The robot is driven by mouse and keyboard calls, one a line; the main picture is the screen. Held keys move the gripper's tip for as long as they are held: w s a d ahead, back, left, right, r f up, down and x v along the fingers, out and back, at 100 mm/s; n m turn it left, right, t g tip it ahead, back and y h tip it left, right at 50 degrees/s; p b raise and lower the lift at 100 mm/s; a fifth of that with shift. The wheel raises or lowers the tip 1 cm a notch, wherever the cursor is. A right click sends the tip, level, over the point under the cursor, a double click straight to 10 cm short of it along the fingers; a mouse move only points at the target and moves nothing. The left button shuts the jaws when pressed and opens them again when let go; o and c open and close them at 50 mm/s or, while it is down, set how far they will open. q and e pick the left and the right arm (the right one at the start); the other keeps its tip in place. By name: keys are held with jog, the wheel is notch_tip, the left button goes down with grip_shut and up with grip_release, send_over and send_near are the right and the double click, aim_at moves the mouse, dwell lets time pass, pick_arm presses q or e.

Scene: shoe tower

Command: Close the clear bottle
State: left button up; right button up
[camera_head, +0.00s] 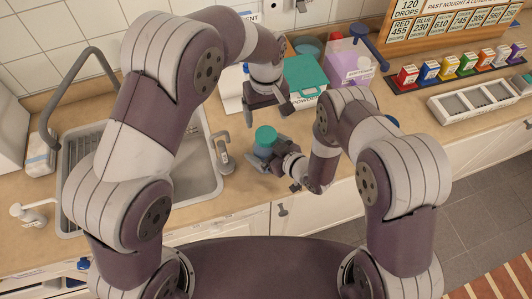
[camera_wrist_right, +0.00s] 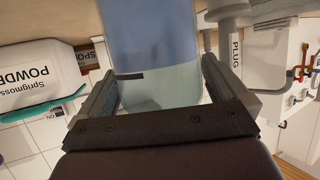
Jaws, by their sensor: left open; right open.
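The clear bottle (camera_head: 262,152) stands near the counter's front edge, right of the sink, with bluish contents. A teal cap (camera_head: 265,135) sits on its top; I cannot tell how tightly. My right gripper (camera_head: 271,156) is open around the bottle's body.
A white powder container with a teal lid (camera_head: 306,75) and a purple-tinted clear container (camera_head: 350,62) stand behind. The sink (camera_head: 190,185) and a grey piece labelled PLUG (camera_wrist_right: 236,45) are close on the left. Coloured boxes (camera_head: 408,75) and a white tray (camera_head: 475,101) are far right.

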aim_at(266, 134)
jog(key=c, duration=1.4)
pick_arm(q)
jog(key=shift+n, duration=0.3)
pick_arm(e)
jog(key=c, duration=0.4)
pick_arm(q)
jog(key=n, duration=0.4)
pick_arm(e)
jog(key=shift+c, duration=0.2)
pick_arm(q)
jog(key=shift+f, duration=4)
